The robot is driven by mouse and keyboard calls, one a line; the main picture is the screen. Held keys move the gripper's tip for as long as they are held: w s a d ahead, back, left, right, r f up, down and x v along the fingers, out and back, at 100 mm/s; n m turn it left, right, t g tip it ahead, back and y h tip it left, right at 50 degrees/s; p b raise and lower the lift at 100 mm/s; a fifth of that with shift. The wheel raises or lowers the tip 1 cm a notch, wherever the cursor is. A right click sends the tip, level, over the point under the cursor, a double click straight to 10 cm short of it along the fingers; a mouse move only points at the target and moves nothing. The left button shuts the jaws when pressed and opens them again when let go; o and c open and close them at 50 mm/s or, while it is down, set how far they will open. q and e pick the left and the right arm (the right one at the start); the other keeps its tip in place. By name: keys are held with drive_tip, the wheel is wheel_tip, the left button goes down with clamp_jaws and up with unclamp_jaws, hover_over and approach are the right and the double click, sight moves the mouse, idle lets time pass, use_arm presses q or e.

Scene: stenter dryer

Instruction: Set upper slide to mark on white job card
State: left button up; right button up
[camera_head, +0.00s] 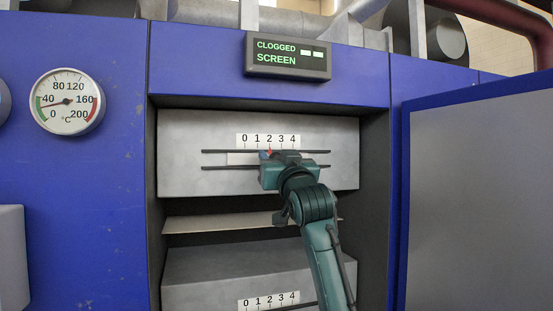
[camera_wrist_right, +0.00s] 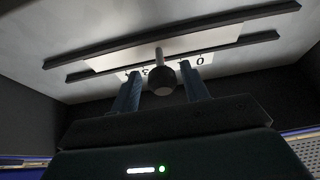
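The upper slide is a pale strip (camera_head: 240,158) between two dark rails on the upper grey box, under a scale numbered 0 to 4 (camera_head: 268,140). A small red pointer shows near the 2, partly hidden by my gripper. My right gripper (camera_head: 268,157) is in front of the slide. In the right wrist view, a dark round knob (camera_wrist_right: 162,80) on a pale stem stands between its two blue fingers (camera_wrist_right: 160,88), with gaps on both sides. The fingers are open around the knob. I see no white job card. My left gripper is not in view.
A lower grey box with its own scale (camera_head: 268,301) sits below, with a thin plate (camera_head: 220,224) between the boxes. A display (camera_head: 287,56) reads CLOGGED SCREEN. A round temperature gauge (camera_head: 68,101) is at left. A grey panel with a blue edge (camera_head: 480,200) stands at right.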

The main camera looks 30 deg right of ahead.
drive_tip(key=shift+s+f, duration=0.15)
use_arm(q)
drive_tip(key=b, duration=0.2)
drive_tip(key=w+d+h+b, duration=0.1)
drive_tip(key=b, duration=0.1)
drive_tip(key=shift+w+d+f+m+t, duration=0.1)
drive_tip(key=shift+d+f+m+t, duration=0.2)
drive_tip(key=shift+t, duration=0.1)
use_arm(e)
drive_tip(key=v, duration=1.2)
drive_tip(key=shift+s+a+f, duration=0.1)
drive_tip(key=shift+s, duration=0.25)
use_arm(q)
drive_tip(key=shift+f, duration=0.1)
